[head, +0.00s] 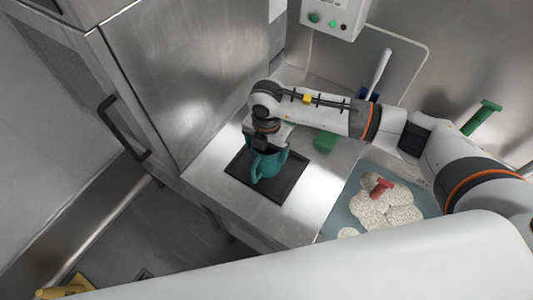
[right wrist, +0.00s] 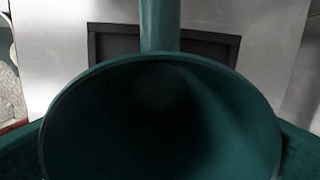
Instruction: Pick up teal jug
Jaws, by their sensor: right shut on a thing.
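The teal jug (head: 267,166) is upright over the black tray (head: 289,189) on the steel counter. My right gripper (head: 266,143) comes down from above and is shut on the upper part of the jug. In the right wrist view the open mouth of the jug (right wrist: 160,125) fills most of the picture, and it looks empty. Its handle (right wrist: 159,25) points up in that picture. The gripper's fingertips are hidden in the head view. I cannot tell whether the jug touches the tray. My left gripper is not in view.
A green block (head: 325,141) lies behind my right arm. A mat with pale round heaps (head: 390,209) and a red piece (head: 381,187) is at the right. A steel cabinet (head: 185,75) stands close at the left. Bare counter (head: 222,148) lies around the tray.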

